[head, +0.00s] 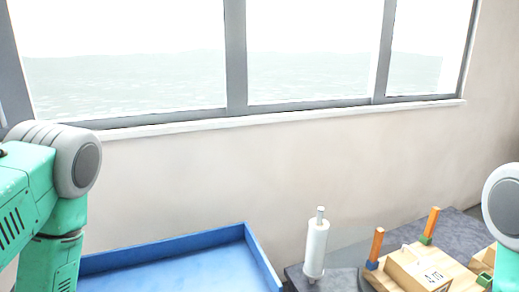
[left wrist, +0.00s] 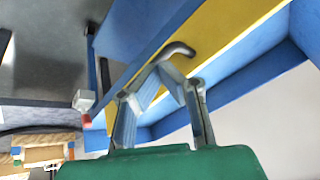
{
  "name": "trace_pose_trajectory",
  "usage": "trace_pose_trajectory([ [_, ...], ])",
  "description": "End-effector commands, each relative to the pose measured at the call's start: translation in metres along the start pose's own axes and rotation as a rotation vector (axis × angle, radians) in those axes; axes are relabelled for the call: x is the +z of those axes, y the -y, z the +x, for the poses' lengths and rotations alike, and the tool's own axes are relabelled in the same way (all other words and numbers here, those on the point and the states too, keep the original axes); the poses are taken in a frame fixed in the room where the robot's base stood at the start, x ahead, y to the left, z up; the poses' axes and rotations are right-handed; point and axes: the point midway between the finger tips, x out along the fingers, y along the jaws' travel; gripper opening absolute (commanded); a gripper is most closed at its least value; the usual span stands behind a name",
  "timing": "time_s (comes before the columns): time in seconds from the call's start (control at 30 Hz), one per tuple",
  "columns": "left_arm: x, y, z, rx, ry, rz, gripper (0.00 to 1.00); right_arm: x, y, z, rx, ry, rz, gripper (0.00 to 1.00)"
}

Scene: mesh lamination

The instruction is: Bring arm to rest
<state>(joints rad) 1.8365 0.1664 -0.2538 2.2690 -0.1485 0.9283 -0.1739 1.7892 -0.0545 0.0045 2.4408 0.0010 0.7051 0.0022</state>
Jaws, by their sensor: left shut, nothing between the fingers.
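My left arm (head: 50,200) comes in at the left edge of the head view, green with a grey joint. Its gripper is out of that view. In the left wrist view my left gripper (left wrist: 162,72) is shut and empty, its fingertips together in front of the blue tray and a yellow strip. A dark curved piece (left wrist: 178,49) shows right by the fingertips; I cannot tell whether they touch. Of my right arm only a grey and green part (head: 503,205) shows at the right edge of the head view. The right gripper is not visible.
The blue tray (head: 249,240) lies at the bottom of the head view. Right of it stand a white roller (head: 316,247) and a wooden board (head: 457,268) with orange posts (head: 376,246) and a cardboard box (head: 412,268). A wall with a window (head: 300,60) is behind.

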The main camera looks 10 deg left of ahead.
Motion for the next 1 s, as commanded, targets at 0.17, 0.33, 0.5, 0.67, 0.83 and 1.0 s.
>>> trace_pose_trajectory([
  [0.17, 0.065, -0.084, -0.028, 0.117, 0.229, -0.090, 0.00, 0.000, 0.000, 0.000, 0.000, 0.000, 0.000, 0.00],
  [0.33, 0.114, -0.137, -0.064, 0.184, 0.412, -0.142, 0.00, 0.000, 0.000, 0.000, 0.000, 0.000, 0.000, 0.00],
  [0.5, 0.133, -0.156, -0.043, 0.197, 0.443, -0.134, 0.00, 0.002, 0.000, 0.033, 0.000, -0.001, 0.000, 0.00],
  [0.67, 0.138, -0.166, -0.011, 0.198, 0.421, -0.104, 0.00, 0.004, 0.001, 0.067, 0.000, 0.000, 0.000, 0.00],
  [0.83, 0.143, -0.174, 0.014, 0.198, 0.401, -0.078, 0.00, 0.005, 0.001, 0.095, 0.000, 0.000, 0.000, 0.00],
  [1.0, 0.143, -0.176, 0.021, 0.199, 0.392, -0.068, 0.00, 0.005, 0.001, 0.102, 0.000, 0.000, 0.000, 0.00],
])
